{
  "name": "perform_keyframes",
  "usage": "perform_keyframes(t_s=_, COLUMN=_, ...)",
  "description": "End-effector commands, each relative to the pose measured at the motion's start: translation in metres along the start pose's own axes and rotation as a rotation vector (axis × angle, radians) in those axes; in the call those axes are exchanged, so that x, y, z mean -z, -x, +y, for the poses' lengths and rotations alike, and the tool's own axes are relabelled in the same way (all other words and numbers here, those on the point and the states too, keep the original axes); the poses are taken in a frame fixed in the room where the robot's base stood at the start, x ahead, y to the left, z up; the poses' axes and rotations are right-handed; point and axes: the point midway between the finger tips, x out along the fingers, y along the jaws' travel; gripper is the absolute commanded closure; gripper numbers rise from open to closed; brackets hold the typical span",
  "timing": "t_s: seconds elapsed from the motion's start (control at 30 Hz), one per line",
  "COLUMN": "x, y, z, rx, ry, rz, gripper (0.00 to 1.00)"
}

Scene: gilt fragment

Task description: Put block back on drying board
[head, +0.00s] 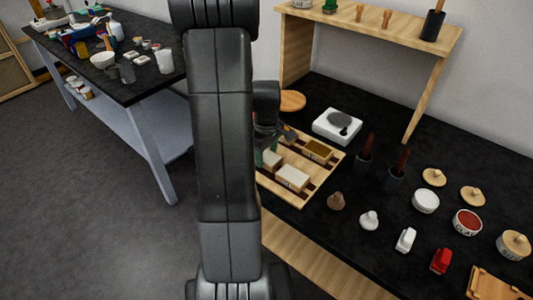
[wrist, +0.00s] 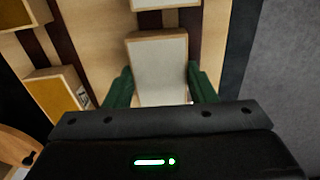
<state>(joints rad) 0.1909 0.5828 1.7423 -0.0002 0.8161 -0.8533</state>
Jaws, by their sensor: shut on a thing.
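My gripper (wrist: 161,82) has its green fingers on both sides of a block (wrist: 158,68) with a pale grey top and wooden edges, and is shut on it. In the head view my gripper (head: 268,147) is partly hidden by my arm, over the left part of the drying board (head: 296,197). The board is slatted wood and also fills the upper wrist view (wrist: 105,45). The held block shows in the head view as a pale shape (head: 270,159). I cannot tell whether it touches the slats. A cream block (head: 292,177) and a gold-topped block (head: 317,150) lie on the board.
A white tray with a grey disc (head: 337,126) and a round wooden disc (head: 291,101) stand behind the board. A wooden shelf (head: 372,28) rises behind.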

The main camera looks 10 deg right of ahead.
Motion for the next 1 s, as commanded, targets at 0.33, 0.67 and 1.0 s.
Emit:
perform_keyframes(t_s=0.33, x=0.000, y=-0.003, z=0.000, rx=0.000, ry=0.000, rz=0.000, gripper=0.28)
perform_keyframes(t_s=0.67, x=0.000, y=0.001, z=0.000, rx=0.000, ry=0.000, rz=0.000, gripper=0.28)
perform_keyframes(t_s=1.0, x=0.001, y=0.059, z=0.001, rx=-0.005, ry=0.000, rz=0.004, gripper=0.28)
